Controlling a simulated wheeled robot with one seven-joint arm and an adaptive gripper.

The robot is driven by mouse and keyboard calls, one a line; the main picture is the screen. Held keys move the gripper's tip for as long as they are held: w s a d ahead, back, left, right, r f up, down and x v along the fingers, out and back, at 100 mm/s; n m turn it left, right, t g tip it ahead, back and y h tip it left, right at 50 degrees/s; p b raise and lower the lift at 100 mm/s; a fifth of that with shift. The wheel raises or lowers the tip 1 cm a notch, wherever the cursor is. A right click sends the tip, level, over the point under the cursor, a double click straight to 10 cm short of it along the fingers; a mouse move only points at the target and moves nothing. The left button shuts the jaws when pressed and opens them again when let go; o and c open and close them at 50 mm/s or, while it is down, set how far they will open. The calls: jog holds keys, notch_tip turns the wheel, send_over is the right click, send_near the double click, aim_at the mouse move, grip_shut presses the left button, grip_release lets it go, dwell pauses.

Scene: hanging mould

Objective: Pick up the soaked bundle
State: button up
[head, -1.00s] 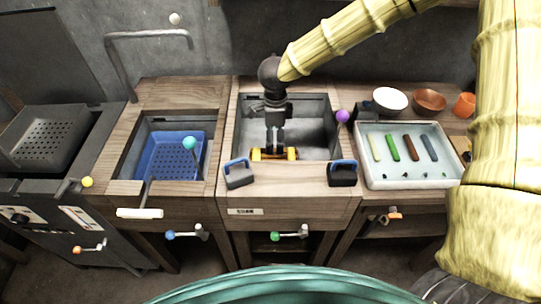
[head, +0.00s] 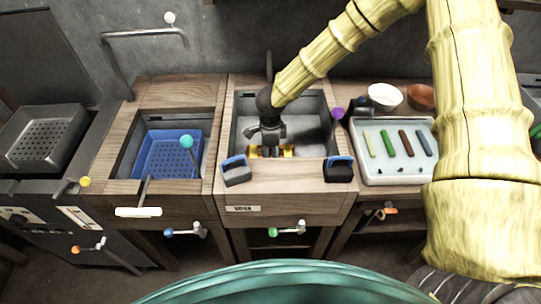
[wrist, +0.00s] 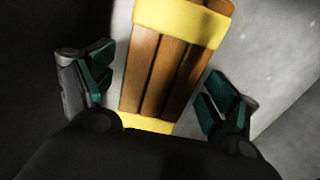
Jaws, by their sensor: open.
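The soaked bundle (head: 287,151) lies on the floor of the middle basin (head: 313,148), mostly hidden behind my gripper in the head view. In the wrist view the bundle (wrist: 165,75) shows as brown sticks side by side with a yellow band at each visible end. My gripper (head: 268,146) is down inside the basin over the bundle. In the wrist view my gripper (wrist: 160,88) has its teal-padded fingers wide apart, one on each side of the bundle. Gaps show between the pads and the sticks.
Two blue-handled dark blocks (head: 235,171) (head: 339,169) sit on the basin's front ledge. A purple knob (head: 337,113) stands at its right edge. A blue perforated tray (head: 168,155) is in the left basin. A white tray (head: 397,176) with coloured sticks stands right.

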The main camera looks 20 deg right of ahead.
jog(key=shift+f, duration=0.45)
jog(key=shift+c, duration=0.5)
jog(key=c, duration=1.3)
jog(key=shift+r, duration=0.1)
